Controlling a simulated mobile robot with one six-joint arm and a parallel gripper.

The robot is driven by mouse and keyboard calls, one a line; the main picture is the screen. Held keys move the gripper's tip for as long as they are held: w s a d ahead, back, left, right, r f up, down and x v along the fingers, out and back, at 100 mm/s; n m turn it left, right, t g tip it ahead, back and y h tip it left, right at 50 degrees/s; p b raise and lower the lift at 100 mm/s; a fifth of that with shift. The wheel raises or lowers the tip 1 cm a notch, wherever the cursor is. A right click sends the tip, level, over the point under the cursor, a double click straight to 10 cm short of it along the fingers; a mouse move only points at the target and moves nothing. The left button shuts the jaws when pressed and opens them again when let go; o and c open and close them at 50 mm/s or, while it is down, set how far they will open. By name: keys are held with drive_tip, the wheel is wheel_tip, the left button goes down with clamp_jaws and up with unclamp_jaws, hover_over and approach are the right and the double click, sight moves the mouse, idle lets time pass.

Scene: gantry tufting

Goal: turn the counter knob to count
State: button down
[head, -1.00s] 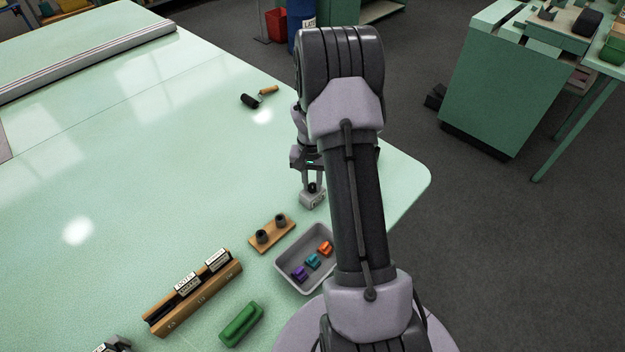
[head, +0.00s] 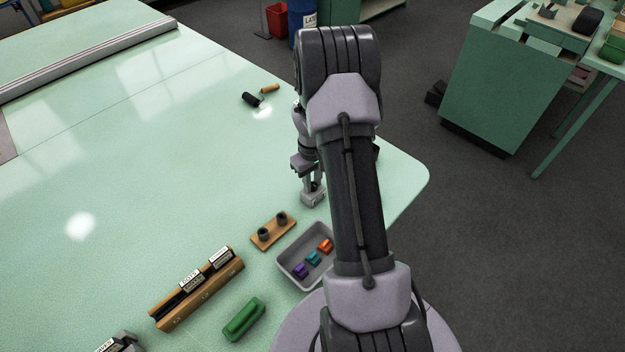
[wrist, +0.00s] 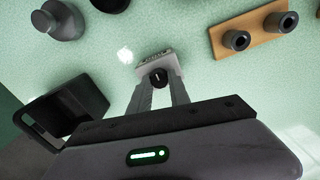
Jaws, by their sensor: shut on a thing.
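The counter is a small grey box (head: 313,199) on the pale green table, near its right-hand side. It also shows in the wrist view (wrist: 152,60), with a dark round knob (wrist: 159,78) on it. My gripper (head: 313,186) points down over the counter. In the wrist view my gripper (wrist: 160,82) has its two fingers closed on the knob, one on each side. A small light mark shows on the knob's face. The digits on the counter are too small to read.
Close by are a wooden board (head: 260,245) with two dark cups and a grey tray (head: 291,277) holding purple, teal and orange pieces. A wooden rack (head: 205,297) with labelled blocks and a green block (head: 244,319) lie nearer. A roller (head: 252,99) lies farther back.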

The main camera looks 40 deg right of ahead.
idle(0.4)
drive_tip(key=c, duration=1.2)
unclamp_jaws()
drive_tip(key=shift+r, duration=0.1)
wheel_tip(320, 180, up, 17)
drive_tip(key=p, duration=0.4)
drive_tip(key=shift+a+r, duration=0.15)
